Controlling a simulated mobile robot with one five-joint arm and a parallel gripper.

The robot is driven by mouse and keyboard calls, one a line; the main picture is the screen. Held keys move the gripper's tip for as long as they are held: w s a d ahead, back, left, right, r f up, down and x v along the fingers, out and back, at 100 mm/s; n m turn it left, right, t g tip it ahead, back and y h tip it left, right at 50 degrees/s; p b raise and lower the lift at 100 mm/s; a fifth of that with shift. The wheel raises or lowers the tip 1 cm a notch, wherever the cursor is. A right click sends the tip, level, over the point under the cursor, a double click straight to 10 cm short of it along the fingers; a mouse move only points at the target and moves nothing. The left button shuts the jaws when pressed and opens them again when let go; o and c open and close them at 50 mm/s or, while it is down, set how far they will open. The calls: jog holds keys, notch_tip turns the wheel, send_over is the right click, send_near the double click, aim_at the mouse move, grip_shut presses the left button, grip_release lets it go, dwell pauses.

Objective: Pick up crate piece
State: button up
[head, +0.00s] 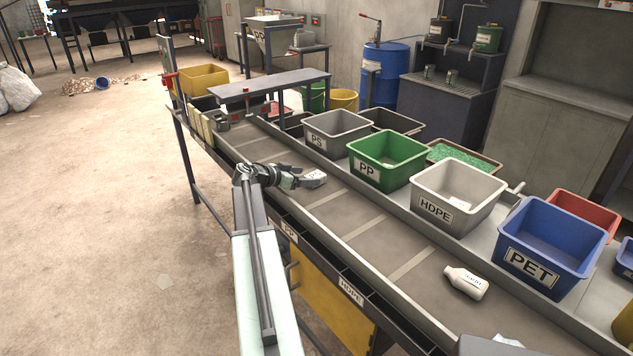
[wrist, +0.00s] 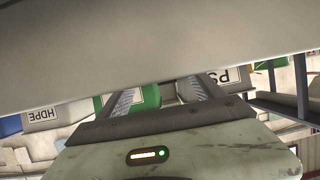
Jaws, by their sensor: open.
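A small pale piece with a dark mark (head: 314,178) lies on the conveyor belt, right at the end of my gripper (head: 292,180). It may be the crate piece, but it is too small to be sure. My gripper is open and low over the belt. In the wrist view, its two fingers (wrist: 160,98) are spread apart. A broad plain grey surface (wrist: 160,45) fills the top of that view and hides the fingertips. I cannot tell what that surface is, or whether the pale piece is between the fingers.
Labelled bins stand along the belt's far side: PS (head: 337,131), PP (head: 388,158), HDPE (head: 457,194) and PET (head: 550,247). A white bottle (head: 465,282) lies on the belt nearer me. A grey raised table (head: 270,86) spans the belt farther back.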

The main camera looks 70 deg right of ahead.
aim_at(313, 176)
jog(key=b+x, duration=0.1)
jog(key=x, duration=0.3)
jog(key=shift+d+f+b, duration=0.25)
jog(key=shift+d+b, duration=0.05)
jog(key=shift+d, duration=0.05)
jog(key=c, duration=1.5)
jog(key=shift+o, duration=0.2)
notch_tip(313, 176, up, 10)
jog(key=p, duration=1)
jog(key=shift+r, duration=0.2)
